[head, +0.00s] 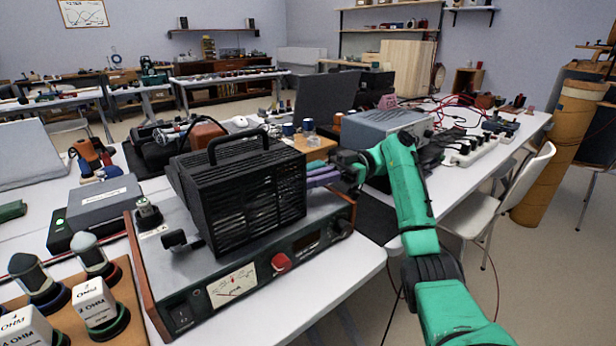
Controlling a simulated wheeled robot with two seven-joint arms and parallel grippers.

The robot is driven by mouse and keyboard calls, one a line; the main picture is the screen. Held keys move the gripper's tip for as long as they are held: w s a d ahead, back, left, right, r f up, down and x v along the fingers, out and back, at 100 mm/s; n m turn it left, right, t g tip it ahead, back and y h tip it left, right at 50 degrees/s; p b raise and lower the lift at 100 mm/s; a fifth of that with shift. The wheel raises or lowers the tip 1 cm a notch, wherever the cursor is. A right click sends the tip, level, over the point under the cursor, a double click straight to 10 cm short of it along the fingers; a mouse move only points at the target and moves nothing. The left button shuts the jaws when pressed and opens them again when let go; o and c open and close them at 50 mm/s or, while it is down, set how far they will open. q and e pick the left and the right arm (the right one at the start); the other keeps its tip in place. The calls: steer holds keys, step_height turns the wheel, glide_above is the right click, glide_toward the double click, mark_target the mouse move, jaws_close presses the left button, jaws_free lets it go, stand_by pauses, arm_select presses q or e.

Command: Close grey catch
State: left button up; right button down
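A black slatted box (250,190) with a top carry handle (238,140) sits on a grey bench instrument (265,287) with a meter and a red knob. A dark lever-like fitting (183,241) sticks out at the box's lower left. I cannot make out for certain which part is the grey catch; it may be hidden. My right gripper (325,175) is at the right side of the box, above the instrument's back right. Its purplish fingers point left toward the box; contact and finger gap are unclear. My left gripper is not in view.
Transformer-like parts (100,305) stand on a wooden board at the front left. A grey box instrument (385,127) stands behind my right arm, with cables and power strips (480,148) to its right. A white chair (505,195) stands right of the table.

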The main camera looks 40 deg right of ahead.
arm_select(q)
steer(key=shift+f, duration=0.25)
arm_select(e)
steer(key=shift+a+f, duration=0.1)
steer(key=shift+f, duration=0.2)
steer(key=c, duration=0.9)
jaws_free()
steer(key=shift+r, duration=0.2)
steer(key=shift+r, duration=0.25)
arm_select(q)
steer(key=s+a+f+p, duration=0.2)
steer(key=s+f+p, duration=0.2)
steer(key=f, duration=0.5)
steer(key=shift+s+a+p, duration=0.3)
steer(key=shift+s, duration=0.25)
arm_select(e)
step_height(320, 180, up, 19)
steer(key=shift+r, duration=0.15)
